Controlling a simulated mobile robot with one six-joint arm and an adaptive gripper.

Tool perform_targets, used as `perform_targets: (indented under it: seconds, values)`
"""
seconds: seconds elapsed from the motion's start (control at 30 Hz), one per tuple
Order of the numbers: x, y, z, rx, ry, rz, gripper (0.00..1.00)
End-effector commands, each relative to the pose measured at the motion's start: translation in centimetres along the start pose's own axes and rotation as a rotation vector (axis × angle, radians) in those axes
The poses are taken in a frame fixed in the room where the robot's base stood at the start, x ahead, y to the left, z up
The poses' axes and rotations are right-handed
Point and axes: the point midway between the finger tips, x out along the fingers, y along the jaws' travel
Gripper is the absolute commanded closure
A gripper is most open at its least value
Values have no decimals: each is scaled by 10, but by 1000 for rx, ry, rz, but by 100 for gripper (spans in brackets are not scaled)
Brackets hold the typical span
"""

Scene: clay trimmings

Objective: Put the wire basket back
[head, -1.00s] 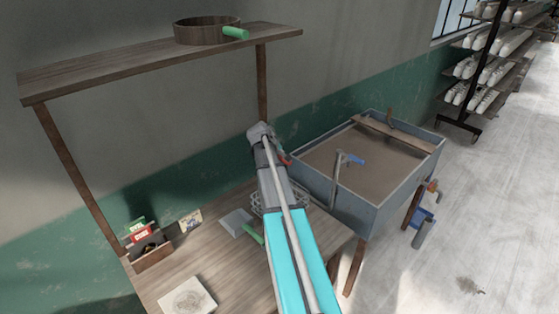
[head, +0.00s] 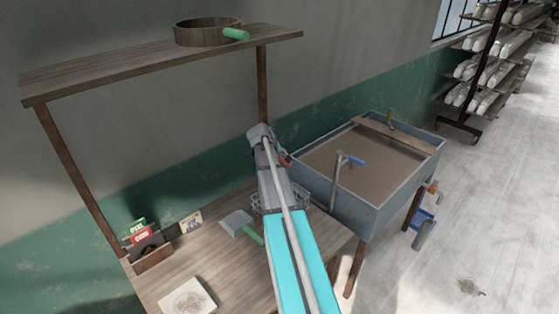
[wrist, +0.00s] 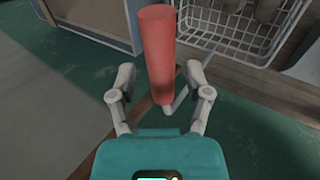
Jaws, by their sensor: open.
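The wire basket (wrist: 246,28) shows in the upper right of the wrist view, a pale wire mesh with brownish things inside. In the head view the basket (head: 262,203) is mostly hidden behind my arm, at the right part of the wooden table. A red handle (wrist: 157,45) stands in the middle of the wrist view, with a thin grey rod at its lower end; whether it joins the basket is not clear. My gripper (wrist: 158,84) is open, with one finger on each side of the handle's line and gaps to both. The head view mostly hides the gripper.
A grey sink (head: 395,195) with a plank stands right of the table (head: 235,275). On the table are a green-handled scraper (head: 238,222), a small box (head: 152,256) and a pale slab (head: 188,297). A shelf (head: 110,72) above holds a round sieve (head: 207,34).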

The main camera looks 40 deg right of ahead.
Motion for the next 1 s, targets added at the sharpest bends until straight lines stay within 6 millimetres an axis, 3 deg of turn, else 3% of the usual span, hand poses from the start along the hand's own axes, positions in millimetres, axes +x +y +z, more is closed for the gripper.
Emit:
perform_targets:
  seconds: [0.27,1.0]
  values:
    - [-18,2,0,0,0,0,36]
    - [-92,2,1,0,0,0,36]
